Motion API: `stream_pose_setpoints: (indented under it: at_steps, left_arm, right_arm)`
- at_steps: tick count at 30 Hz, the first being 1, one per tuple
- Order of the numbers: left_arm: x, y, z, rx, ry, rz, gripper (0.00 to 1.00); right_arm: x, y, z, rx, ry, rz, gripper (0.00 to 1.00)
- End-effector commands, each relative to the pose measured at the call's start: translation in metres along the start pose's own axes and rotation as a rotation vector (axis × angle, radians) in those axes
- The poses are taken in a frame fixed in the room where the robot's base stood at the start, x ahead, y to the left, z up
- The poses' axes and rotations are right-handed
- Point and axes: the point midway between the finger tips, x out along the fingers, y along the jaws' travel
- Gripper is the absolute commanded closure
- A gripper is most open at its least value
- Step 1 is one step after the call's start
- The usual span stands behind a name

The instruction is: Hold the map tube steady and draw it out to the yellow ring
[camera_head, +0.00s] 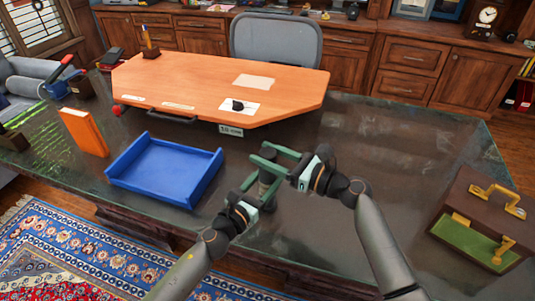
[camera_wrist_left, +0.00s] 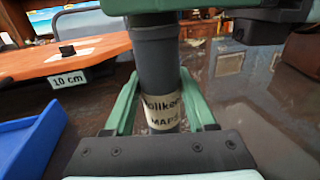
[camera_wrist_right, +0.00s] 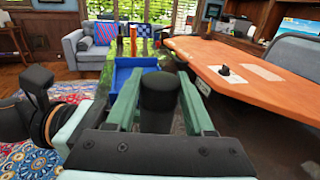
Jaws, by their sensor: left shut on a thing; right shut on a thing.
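The map tube (camera_head: 267,187) is dark grey and stands upright above the desk. Its pale label reading "MAPS" shows in the left wrist view, where the tube (camera_wrist_left: 156,62) runs between my left gripper's green fingers. My left gripper (camera_head: 259,186) is shut on the lower part, around the label. My right gripper (camera_head: 261,154) is shut on the upper part; in the right wrist view the tube's black top (camera_wrist_right: 159,92) sits between its fingers. The tube's foot is hidden, and I see no yellow ring in any view.
A blue tray (camera_head: 165,169) lies left of the grippers, with an orange book (camera_head: 84,132) beyond it. An orange wooden board (camera_head: 200,84) with a "10 cm" sign (camera_head: 231,130) is behind. A brown case (camera_head: 470,215) stands at the right. The desk between is clear.

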Motion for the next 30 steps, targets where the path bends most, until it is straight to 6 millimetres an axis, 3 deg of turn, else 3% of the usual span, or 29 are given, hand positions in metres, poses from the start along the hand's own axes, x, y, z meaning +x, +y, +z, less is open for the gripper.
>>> stream_pose_setpoints:
  at_steps: [3, 18, 27, 30]
  left_arm:
    - [0.0, 0.0, -0.001, 0.0, 0.001, 0.001, 1.0]
    - [0.0, 0.001, 0.0, 0.0, 0.001, 0.001, 1.0]
    - [0.0, 0.001, -0.001, 0.001, 0.001, 0.001, 1.0]
    - [0.0, 0.001, -0.001, 0.0, 0.001, 0.001, 1.0]
  right_arm:
    - [0.0, 0.0, 0.0, 0.0, 0.001, 0.0, 1.0]
    - [0.0, -0.001, 0.001, -0.001, 0.001, 0.0, 1.0]
    - [0.0, -0.001, 0.042, -0.004, -0.002, 0.0, 1.0]
    - [0.0, -0.001, 0.046, -0.001, -0.002, 0.0, 1.0]
